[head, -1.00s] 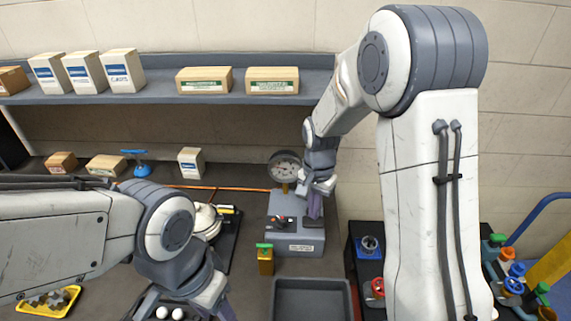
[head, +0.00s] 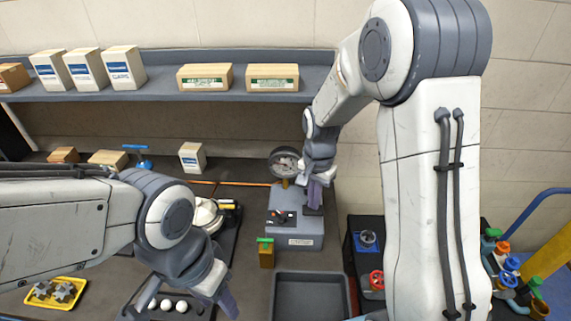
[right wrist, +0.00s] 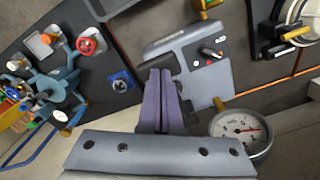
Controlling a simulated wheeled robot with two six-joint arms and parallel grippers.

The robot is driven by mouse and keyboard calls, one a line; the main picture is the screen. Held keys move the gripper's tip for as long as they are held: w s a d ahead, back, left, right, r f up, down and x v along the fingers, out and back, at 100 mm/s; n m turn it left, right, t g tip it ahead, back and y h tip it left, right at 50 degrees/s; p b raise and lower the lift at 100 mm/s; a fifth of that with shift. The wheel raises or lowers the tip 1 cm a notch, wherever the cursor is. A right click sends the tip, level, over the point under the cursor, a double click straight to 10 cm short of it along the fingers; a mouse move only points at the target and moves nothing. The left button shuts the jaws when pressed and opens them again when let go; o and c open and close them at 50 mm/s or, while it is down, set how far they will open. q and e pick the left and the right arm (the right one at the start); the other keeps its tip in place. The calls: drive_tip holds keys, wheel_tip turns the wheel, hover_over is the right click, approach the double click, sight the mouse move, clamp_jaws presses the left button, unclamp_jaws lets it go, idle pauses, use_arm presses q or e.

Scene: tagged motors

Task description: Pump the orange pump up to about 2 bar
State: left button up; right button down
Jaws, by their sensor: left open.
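I cannot single out an orange pump. A grey box (head: 291,234) stands mid-bench with a round gauge (head: 285,162) behind it and a thin orange line running left from there. The right wrist view shows the box (right wrist: 205,50), its red-and-black switch and the gauge dial (right wrist: 240,130); its red needle shows, but its figures are too small to read. My right gripper (head: 316,195) is over the black pad on the box's right side. Its purple fingers (right wrist: 165,75) look shut together; contact with the pad is unclear. My left gripper (head: 205,300) is open at the bottom, partly hidden.
An orange-yellow block with a green top (head: 266,254) stands before the box, near an empty grey tray (head: 275,300). A yellow tray (head: 38,303) holds grey gears.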

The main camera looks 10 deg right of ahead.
drive_tip(key=shift+f+b, duration=1.4)
drive_tip(key=shift+f, duration=0.8)
drive_tip(key=shift+r+p, duration=2.15)
drive_tip(key=shift+r, duration=0.25)
drive_tip(key=shift+f, duration=0.1)
wheel_tip(320, 180, up, 5)
drive_tip(key=p, duration=0.4)
drive_tip(key=shift+r+p, duration=0.2)
drive_tip(key=shift+p, duration=0.2)
drive_tip(key=shift+f, duration=0.1)
